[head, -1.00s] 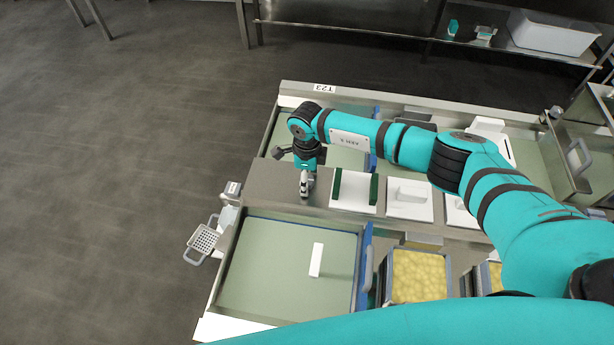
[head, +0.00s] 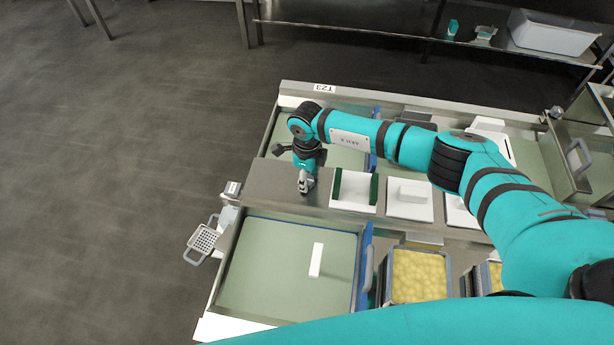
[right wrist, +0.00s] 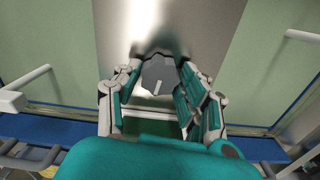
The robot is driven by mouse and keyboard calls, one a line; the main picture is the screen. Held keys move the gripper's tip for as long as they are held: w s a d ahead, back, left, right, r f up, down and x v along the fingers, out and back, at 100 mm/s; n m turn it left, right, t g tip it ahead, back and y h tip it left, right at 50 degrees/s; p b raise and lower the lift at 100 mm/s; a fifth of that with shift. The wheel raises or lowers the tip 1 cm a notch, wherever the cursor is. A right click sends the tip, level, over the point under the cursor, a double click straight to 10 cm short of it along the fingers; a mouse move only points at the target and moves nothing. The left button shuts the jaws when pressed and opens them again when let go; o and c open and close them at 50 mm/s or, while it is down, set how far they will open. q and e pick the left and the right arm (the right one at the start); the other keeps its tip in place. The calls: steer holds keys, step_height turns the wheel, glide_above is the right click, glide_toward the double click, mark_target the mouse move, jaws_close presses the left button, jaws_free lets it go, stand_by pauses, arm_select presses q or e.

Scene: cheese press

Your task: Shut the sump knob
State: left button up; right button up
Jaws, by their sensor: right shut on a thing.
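The sump knob (right wrist: 158,73) is a grey rounded part with a short white mark, on the steel strip between the two green-floored basins, in the right wrist view. My right gripper (right wrist: 160,66) is shut on it, with a finger on each side. In the head view my right gripper (head: 305,187) points down at the strip (head: 265,185), left of the white open tray, and hides the knob. My left gripper is not in view.
The near basin (head: 270,262) holds a white block (head: 317,260). A white tray with green sides (head: 354,190) and a white lidded block (head: 409,198) stand right of my gripper. A perforated basket (head: 204,240) hangs at the left edge. Yellow-filled moulds (head: 418,276) stand at front right.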

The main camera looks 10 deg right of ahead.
steer(key=m, duration=0.4)
steer(key=m+p, duration=0.1)
steer(key=m, duration=0.3)
steer(key=shift+r, duration=0.1)
steer(key=m+p, duration=0.1)
steer(key=m, duration=0.3)
steer(key=shift+m+p, duration=0.7)
steer(key=shift+m, duration=1.4)
steer(key=o, duration=1.1)
steer(key=shift+r, duration=0.15)
step_height(320, 180, up, 12)
steer(key=shift+f, duration=0.2)
